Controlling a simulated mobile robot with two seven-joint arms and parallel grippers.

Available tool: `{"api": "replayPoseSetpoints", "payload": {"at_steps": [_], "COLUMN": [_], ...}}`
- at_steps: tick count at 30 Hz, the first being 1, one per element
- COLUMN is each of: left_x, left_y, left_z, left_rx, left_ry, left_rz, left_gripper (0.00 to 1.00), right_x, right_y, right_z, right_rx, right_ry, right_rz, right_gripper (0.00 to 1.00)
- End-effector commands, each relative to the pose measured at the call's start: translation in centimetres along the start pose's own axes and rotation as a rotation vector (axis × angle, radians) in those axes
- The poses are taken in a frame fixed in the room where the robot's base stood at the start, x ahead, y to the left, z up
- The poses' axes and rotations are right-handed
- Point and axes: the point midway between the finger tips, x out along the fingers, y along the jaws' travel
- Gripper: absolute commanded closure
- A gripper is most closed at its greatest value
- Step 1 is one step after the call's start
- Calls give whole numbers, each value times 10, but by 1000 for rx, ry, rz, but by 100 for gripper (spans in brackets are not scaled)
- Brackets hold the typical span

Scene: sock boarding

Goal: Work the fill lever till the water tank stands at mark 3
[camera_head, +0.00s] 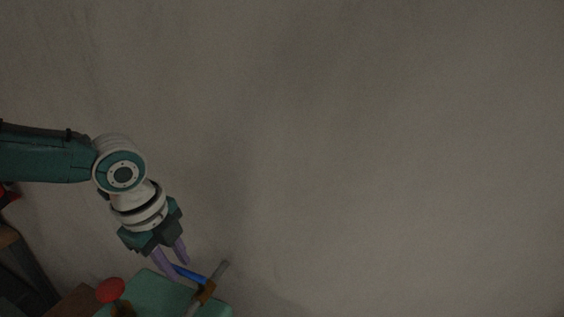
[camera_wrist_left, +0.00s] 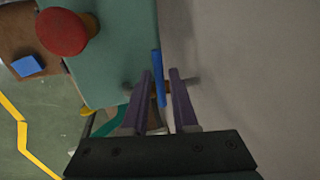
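A blue bar (camera_head: 190,274), which looks like the lever, joins a brown block (camera_head: 205,292) with a grey rod at the edge of a teal machine (camera_head: 150,291). My left gripper (camera_head: 172,262) is over it, purple fingers pointing down. In the left wrist view the blue bar (camera_wrist_left: 158,72) stands between the fingertips of the left gripper (camera_wrist_left: 161,76), with narrow gaps at its sides; the fingers are apart. The tank's level and marks cannot be made out in either view. My right gripper is not in view.
A red round knob (camera_wrist_left: 62,32) stands on the teal machine (camera_wrist_left: 115,55), left of the gripper. A blue block (camera_wrist_left: 27,66) lies on a brown surface (camera_wrist_left: 20,45). Yellow lines (camera_wrist_left: 22,135) mark the green floor. A bare grey wall fills the head view's right side.

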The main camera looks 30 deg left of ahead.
Motion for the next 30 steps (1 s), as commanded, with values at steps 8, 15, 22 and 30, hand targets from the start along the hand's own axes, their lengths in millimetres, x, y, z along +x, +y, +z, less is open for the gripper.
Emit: {"api": "replayPoseSetpoints", "payload": {"at_steps": [8, 15, 22, 30], "left_x": [0, -5, -38, -82], "left_y": [0, 0, -1, 0], "left_z": [0, 0, 1, 1], "left_rx": [-1, 0, 2, 1], "left_ry": [-1, -1, -2, -3], "left_rz": [1, 1, -3, -2], "left_gripper": [54, 54, 54, 54], "right_x": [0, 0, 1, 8], "right_y": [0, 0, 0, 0], "right_z": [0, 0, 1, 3], "right_rx": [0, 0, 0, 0], "right_ry": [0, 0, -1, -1], "right_rz": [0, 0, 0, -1], "right_gripper": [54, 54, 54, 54]}}
